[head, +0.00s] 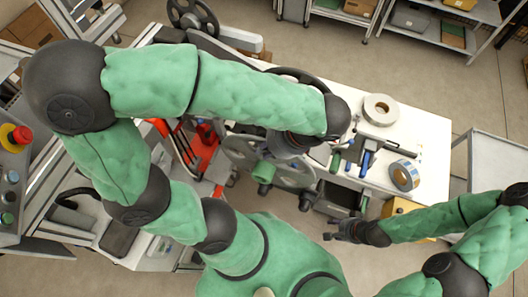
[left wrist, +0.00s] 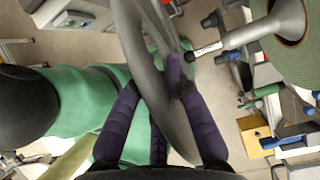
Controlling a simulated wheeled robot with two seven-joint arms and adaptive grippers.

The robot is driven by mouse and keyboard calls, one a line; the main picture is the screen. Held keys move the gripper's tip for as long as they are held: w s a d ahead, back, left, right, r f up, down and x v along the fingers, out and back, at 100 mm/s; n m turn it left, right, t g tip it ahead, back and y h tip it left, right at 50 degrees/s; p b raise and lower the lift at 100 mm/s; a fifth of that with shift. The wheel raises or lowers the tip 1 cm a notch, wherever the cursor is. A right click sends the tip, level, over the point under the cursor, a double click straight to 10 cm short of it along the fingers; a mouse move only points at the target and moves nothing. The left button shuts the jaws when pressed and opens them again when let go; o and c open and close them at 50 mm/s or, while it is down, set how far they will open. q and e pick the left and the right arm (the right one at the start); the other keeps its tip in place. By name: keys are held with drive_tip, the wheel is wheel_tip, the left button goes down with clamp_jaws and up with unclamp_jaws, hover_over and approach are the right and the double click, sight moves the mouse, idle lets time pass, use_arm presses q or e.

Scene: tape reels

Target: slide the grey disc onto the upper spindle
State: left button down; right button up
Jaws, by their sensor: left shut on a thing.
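The grey disc (left wrist: 150,62) is seen nearly edge-on in the left wrist view, upright between the dark fingers of my left gripper (left wrist: 172,88). The fingers are shut on its rim. In the head view the grey disc (head: 240,148) shows below my left forearm, which partly hides it; my left gripper (head: 290,146) is there too. A pale spindle (left wrist: 262,32) with a thin dark tip stands to the right of the disc in the left wrist view, apart from it. I cannot tell whether it is the upper one. My right gripper (head: 345,231) is away from the disc; its fingers are too small to judge.
A white table (head: 425,140) bears a pale tape roll (head: 380,109), a blue-marked roll (head: 404,175) and small tools. A yellow box (head: 398,208) is near my right gripper. Red machine parts (head: 204,142) lie left of the disc. Open floor shows at upper right.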

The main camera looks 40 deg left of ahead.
use_arm(q)
drive_tip(key=shift+w+a, duration=0.2)
drive_tip(key=shift+w, duration=0.55)
drive_tip(key=shift+w+a, duration=0.15)
drive_tip(key=shift+w, duration=0.55)
drive_tip(key=shift+w+a+p, duration=0.15)
drive_tip(key=shift+w+a, duration=0.05)
drive_tip(key=shift+w, duration=0.6)
drive_tip(key=shift+w+a+p, duration=0.1)
drive_tip(key=shift+w+a, duration=0.1)
drive_tip(key=shift+w, duration=0.65)
drive_tip(key=shift+w+a+p, duration=0.15)
drive_tip(key=shift+w+a, duration=0.05)
drive_tip(key=shift+w, duration=0.6)
drive_tip(key=shift+w+a+p, duration=0.25)
drive_tip(key=shift+w, duration=0.7)
drive_tip(key=shift+w+a+p, duration=0.2)
drive_tip(key=shift+w, duration=0.7)
drive_tip(key=shift+w, duration=0.1)
drive_tip(key=shift+w+a, duration=0.1)
drive_tip(key=shift+w, duration=0.25)
